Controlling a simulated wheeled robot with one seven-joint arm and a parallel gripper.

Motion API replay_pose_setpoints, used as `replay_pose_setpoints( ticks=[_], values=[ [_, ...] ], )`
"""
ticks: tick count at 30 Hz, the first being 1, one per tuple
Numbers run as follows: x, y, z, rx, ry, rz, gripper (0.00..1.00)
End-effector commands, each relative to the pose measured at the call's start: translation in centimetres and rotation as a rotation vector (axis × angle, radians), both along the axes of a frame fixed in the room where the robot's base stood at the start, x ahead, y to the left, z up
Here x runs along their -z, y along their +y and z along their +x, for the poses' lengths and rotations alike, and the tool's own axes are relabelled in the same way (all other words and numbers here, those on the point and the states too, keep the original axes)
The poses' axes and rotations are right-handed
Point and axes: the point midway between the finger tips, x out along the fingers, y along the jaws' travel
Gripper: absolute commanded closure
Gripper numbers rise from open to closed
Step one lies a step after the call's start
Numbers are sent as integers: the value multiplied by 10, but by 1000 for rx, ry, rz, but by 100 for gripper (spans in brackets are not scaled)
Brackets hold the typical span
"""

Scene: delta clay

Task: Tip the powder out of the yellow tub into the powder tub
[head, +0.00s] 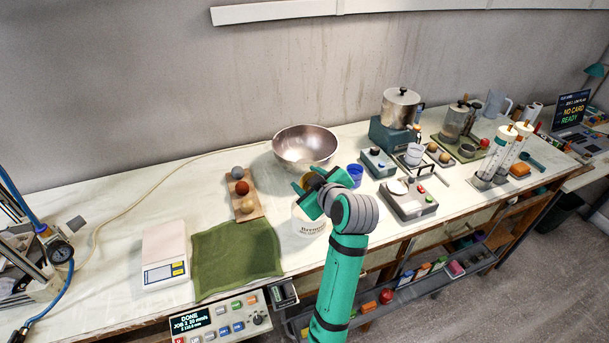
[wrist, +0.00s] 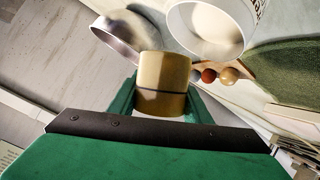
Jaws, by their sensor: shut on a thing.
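My gripper (wrist: 162,92) is shut on the yellow tub (wrist: 162,75), which sits between the green fingers in the wrist view. In the head view my gripper (head: 312,192) mostly hides that tub. The white powder tub (head: 310,226), with dark lettering on its side, stands on the bench just below and beside my gripper. In the wrist view the powder tub (wrist: 178,38) appears beyond the yellow tub, with its round opening in view and a pale inside. The inside of the yellow tub cannot be seen.
A metal bowl (head: 304,147) stands behind my gripper and a blue cup (head: 355,177) to its right. A wooden board (head: 246,208) with several balls and a green cloth (head: 235,258) lie to the left. A control box (head: 410,200) stands to the right.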

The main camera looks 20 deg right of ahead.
Motion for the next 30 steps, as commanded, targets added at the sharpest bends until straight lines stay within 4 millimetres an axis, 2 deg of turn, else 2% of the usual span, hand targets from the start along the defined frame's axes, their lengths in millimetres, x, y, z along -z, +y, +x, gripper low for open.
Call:
replay_pose_setpoints(
  ticks=[12,19,24,30],
  values=[
    [26,-13,0,-1,-18,-582,78],
    [30,-19,0,0,-31,-947,78],
    [28,-21,0,0,-38,-1105,78],
    [25,-22,1,0,-41,-1168,78]
  ],
)
